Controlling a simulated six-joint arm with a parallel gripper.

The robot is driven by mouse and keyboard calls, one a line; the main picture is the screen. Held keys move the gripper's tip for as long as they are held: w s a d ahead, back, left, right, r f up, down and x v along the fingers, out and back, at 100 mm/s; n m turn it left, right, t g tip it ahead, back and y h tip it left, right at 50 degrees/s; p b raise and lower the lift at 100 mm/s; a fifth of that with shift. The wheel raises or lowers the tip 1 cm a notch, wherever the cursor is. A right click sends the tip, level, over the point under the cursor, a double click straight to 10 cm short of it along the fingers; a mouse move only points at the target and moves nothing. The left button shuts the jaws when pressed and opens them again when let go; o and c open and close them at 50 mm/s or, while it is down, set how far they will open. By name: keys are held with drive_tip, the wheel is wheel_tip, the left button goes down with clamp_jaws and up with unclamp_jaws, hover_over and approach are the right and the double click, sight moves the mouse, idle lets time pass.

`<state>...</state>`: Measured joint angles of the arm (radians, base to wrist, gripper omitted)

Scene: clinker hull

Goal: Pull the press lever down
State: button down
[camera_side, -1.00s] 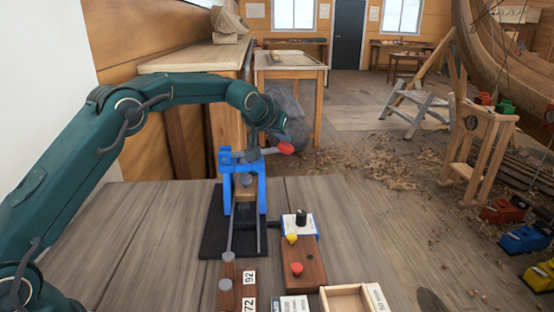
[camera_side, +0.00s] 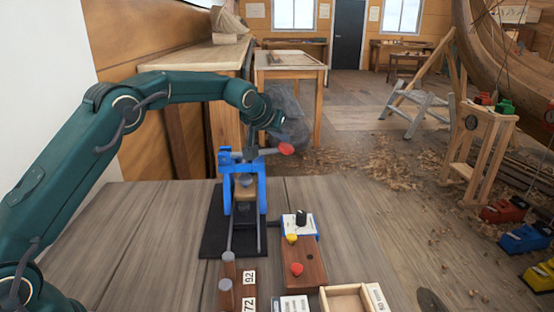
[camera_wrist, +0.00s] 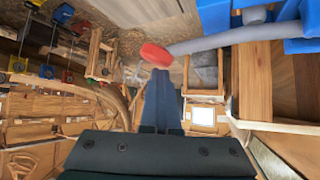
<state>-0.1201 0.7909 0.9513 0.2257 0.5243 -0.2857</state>
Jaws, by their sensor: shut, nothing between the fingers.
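The press (camera_side: 261,192) is a blue frame on a black mat (camera_side: 215,235) in the side view. Its grey lever (camera_side: 268,152) extends to the right, roughly level with a slight upward tilt, and ends in a red knob (camera_side: 286,149). The lever (camera_wrist: 230,38) and red knob (camera_wrist: 155,54) also show in the wrist view. My gripper (camera_side: 252,140) hangs above the lever, left of the knob in the side view. In the wrist view my gripper's fingers (camera_wrist: 161,78) are together and empty, with their tips close to the knob. Whether they touch it I cannot tell.
The bench's left part is clear.

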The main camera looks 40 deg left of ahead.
drive_tip(key=shift+s+a+r, duration=0.15)
drive_tip(key=shift+a+r, duration=0.05)
drive_tip(key=shift+r, duration=0.35)
drive_tip(key=shift+s+a+r, duration=0.15)
drive_tip(key=shift+s+r, duration=0.05)
drive_tip(key=shift+r, duration=0.4)
drive_tip(key=shift+s+a+r, duration=0.15)
drive_tip(key=shift+a+r, duration=0.05)
drive_tip(key=shift+r, duration=0.35)
drive_tip(key=s+d+r+t, duration=0.2)
drive_tip(key=s+d+r, duration=0.15)
drive_tip(key=r, duration=0.65)
drive_tip(key=s+d+r+m+g+h, duration=0.1)
drive_tip(key=s+d, duration=0.2)
drive_tip(key=s, duration=0.9)
drive_tip(key=s+d+f+m+g, duration=0.1)
drive_tip(key=s+f+g, duration=0.1)
drive_tip(key=s+f, duration=0.5)
drive_tip(key=s+d+f+m+g+h, duration=0.1)
drive_tip(key=s+d+f+g, duration=0.1)
drive_tip(key=s+f, duration=0.6)
drive_tip(key=s+g, duration=0.1)
drive_tip(key=s, duration=0.5)
drive_tip(key=shift+d+f+h, duration=0.15)
drive_tip(key=shift+d+h, duration=0.15)
